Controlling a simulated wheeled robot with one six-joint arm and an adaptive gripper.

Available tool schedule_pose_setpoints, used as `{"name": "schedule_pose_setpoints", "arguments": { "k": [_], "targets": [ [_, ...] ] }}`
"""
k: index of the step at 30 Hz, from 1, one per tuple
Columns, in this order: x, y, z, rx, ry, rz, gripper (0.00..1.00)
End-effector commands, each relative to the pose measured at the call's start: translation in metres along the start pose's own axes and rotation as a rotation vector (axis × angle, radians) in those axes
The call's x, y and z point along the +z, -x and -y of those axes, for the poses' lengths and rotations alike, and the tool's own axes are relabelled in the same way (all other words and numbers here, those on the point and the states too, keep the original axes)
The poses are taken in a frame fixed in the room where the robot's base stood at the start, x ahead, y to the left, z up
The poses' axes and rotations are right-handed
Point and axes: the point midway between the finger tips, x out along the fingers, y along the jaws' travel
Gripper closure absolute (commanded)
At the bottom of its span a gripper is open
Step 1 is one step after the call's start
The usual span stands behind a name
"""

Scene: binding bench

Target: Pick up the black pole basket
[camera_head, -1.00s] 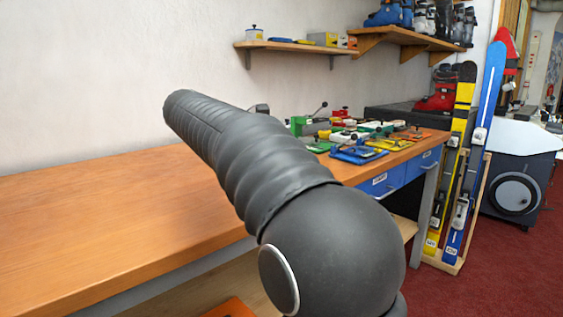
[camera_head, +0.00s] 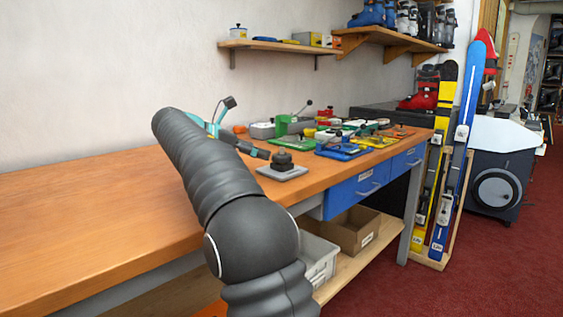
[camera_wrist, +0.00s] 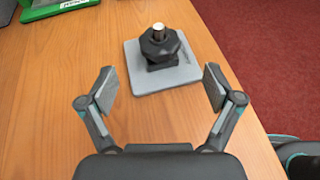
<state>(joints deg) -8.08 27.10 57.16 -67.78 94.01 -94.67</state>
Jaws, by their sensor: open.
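The black pole basket (camera_wrist: 160,44) looks like a dark faceted disc around a short, light-tipped post. It sits above a dark block on a grey square plate (camera_wrist: 183,75). In the head view, the basket (camera_head: 282,159) and the plate (camera_head: 291,172) are near the bench's front edge. My gripper (camera_wrist: 160,88) is open and empty. In the wrist view its two fingers are spread wide, with the basket ahead of and between them, apart from both. In the head view my gripper (camera_head: 262,152) is just left of the basket, partly hidden by my arm.
The wooden bench (camera_head: 80,215) is clear on the left. Green, yellow and blue jigs (camera_head: 340,150) lie behind and right of the plate. A green-framed item (camera_wrist: 58,8) shows at the wrist view's top left. Skis (camera_head: 455,165) stand beyond the bench's right end.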

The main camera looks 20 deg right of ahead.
Motion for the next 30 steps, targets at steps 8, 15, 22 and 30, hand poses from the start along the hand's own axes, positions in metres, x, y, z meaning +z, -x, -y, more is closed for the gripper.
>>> {"name": "schedule_pose_setpoints", "arguments": {
  "k": [8, 15, 22, 30],
  "targets": [
    [0.001, -0.016, 0.0, 0.0, -0.002, 0.0, 0.1],
    [0.004, -0.045, 0.001, -0.002, -0.002, 0.0, 0.1],
    [0.005, -0.064, 0.0, 0.001, -0.001, 0.0, 0.1],
    [0.006, -0.063, 0.0, 0.001, -0.001, 0.0, 0.37]
  ]
}}
